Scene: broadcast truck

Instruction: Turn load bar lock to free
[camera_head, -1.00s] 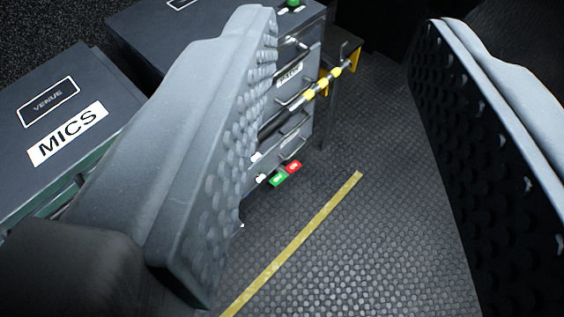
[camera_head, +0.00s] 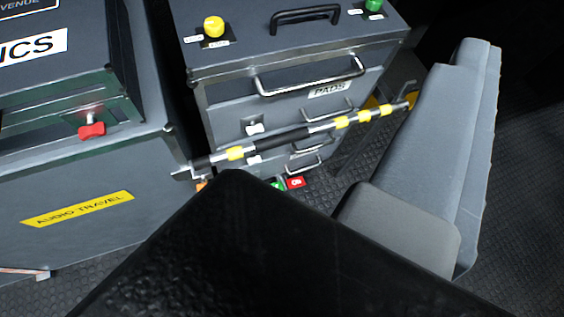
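The load bar (camera_head: 285,139), black and grey with yellow bands, runs across the front of a grey drawer case, from the left edge of the case up to a hooked end at right. I cannot tell which part is its lock. A red tag (camera_head: 296,183) and a partly hidden green tag (camera_head: 278,185) show low, just below the bar. One grey finger of my gripper (camera_head: 440,150) shows at right, apart from the bar. A large black part of mine covers the bottom middle. The other finger is not visible, so the opening cannot be judged.
The drawer case (camera_head: 230,98) has a yellow knob (camera_head: 213,27), a green knob (camera_head: 374,6) and protruding handles. A grey case (camera_head: 75,235) labelled AUDIO TRAVEL, with a red latch (camera_head: 92,130) above, stands at left. Dark studded floor (camera_head: 515,190) is open at right.

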